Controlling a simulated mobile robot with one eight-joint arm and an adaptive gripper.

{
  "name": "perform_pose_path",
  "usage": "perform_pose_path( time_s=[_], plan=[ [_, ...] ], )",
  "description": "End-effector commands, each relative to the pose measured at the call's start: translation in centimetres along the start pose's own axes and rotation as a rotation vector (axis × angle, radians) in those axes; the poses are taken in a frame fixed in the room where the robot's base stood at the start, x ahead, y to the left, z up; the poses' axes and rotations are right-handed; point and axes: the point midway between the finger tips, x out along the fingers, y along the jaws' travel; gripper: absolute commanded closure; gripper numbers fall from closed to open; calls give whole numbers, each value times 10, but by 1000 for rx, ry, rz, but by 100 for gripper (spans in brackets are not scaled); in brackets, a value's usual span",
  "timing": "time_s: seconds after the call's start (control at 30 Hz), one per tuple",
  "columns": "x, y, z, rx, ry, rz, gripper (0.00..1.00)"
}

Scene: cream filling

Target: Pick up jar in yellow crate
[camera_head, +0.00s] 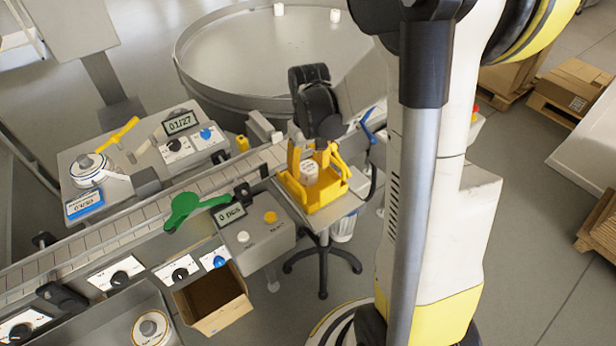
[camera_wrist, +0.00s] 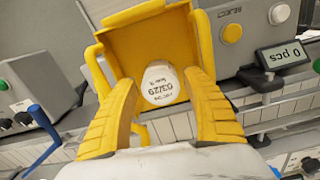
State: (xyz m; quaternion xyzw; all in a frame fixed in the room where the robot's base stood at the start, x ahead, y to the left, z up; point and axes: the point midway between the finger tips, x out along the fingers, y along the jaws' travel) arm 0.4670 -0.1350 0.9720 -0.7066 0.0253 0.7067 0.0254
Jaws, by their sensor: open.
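A white jar (camera_head: 309,171) with dark print on its lid stands in the yellow crate (camera_head: 327,205), which sits on a small stand beside the conveyor. In the wrist view the jar (camera_wrist: 160,83) shows from above near the middle, inside the crate (camera_wrist: 137,13). My gripper (camera_head: 318,158) is over the crate with its yellow fingers pointing down. In the wrist view the open gripper (camera_wrist: 160,90) has one finger on each side of the jar, with gaps visible. I cannot tell how far the fingertips are above the crate floor.
A conveyor (camera_head: 150,215) with a green lever (camera_head: 190,207) runs beside the stand. A control box (camera_head: 255,235) reading 0 pcs is close on the left. A cardboard box (camera_head: 213,300) stands open below. A large round table (camera_head: 245,60) is behind.

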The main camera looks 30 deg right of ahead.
Motion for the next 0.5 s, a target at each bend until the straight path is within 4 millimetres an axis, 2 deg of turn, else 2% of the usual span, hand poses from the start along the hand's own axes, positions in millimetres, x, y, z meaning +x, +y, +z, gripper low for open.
perform_pose_path(
  time_s=[0.03,0.1,0.3,0.43,0.5],
  plan=[
    [10,0,0,0,0,0,43],
    [14,0,0,0,1,0,43],
    [13,0,0,0,1,0,44],
    [13,0,0,0,1,0,84],
    [13,0,0,0,1,0,88]
  ],
)
